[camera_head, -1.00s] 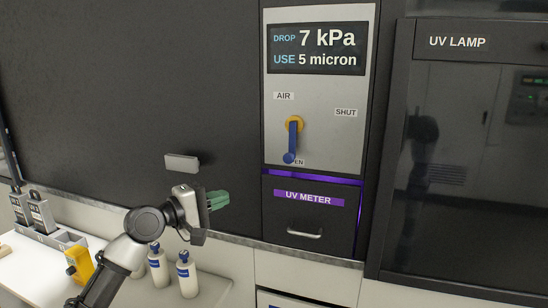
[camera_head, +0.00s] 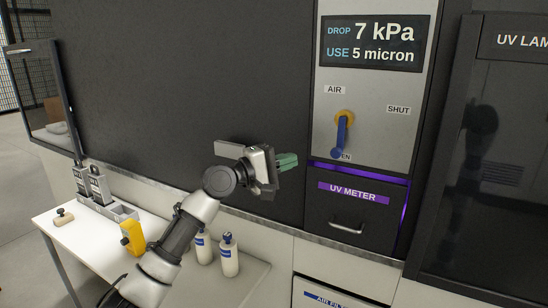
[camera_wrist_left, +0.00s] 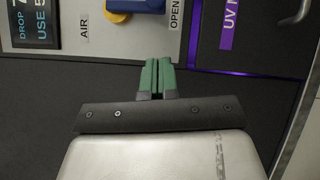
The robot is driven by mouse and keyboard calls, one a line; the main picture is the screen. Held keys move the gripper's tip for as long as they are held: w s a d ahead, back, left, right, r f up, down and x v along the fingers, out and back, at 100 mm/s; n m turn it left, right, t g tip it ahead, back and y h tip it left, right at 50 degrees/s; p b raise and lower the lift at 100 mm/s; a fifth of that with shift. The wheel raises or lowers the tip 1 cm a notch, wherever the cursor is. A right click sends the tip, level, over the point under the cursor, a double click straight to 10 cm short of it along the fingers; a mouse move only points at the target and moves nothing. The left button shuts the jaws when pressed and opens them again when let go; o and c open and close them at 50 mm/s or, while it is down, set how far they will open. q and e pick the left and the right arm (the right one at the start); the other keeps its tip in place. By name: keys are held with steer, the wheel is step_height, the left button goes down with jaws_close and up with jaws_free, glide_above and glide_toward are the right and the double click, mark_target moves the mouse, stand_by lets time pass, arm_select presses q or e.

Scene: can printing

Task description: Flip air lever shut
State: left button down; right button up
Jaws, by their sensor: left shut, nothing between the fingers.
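The air lever (camera_head: 342,136) is a blue handle on a yellow pivot (camera_head: 344,116), set on a grey panel. It points down, its lower end by the partly covered OPEN label; the SHUT label (camera_head: 398,110) is up and to the right. My left gripper (camera_head: 288,161), with green fingertips, is shut and empty, left of the lever and apart from it. In the left wrist view the closed fingertips (camera_wrist_left: 157,66) lie just below the blue lever (camera_wrist_left: 140,5), which is cut by the top edge. My right gripper is not in view.
A display above the lever reads DROP 7 kPa, USE 5 micron. Below is a UV METER drawer (camera_head: 350,217) with a handle. A dark UV LAMP cabinet (camera_head: 495,160) stands at right. White bottles (camera_head: 228,256) and a yellow device (camera_head: 132,238) are at lower left.

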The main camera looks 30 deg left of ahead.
mark_target(339, 138)
arm_select(q)
steer(key=w+d+r+p, duration=0.1)
steer(key=w+d+p, duration=0.2)
steer(key=d, duration=0.3)
steer(key=shift+w, duration=0.3)
steer(key=shift+f, duration=0.1)
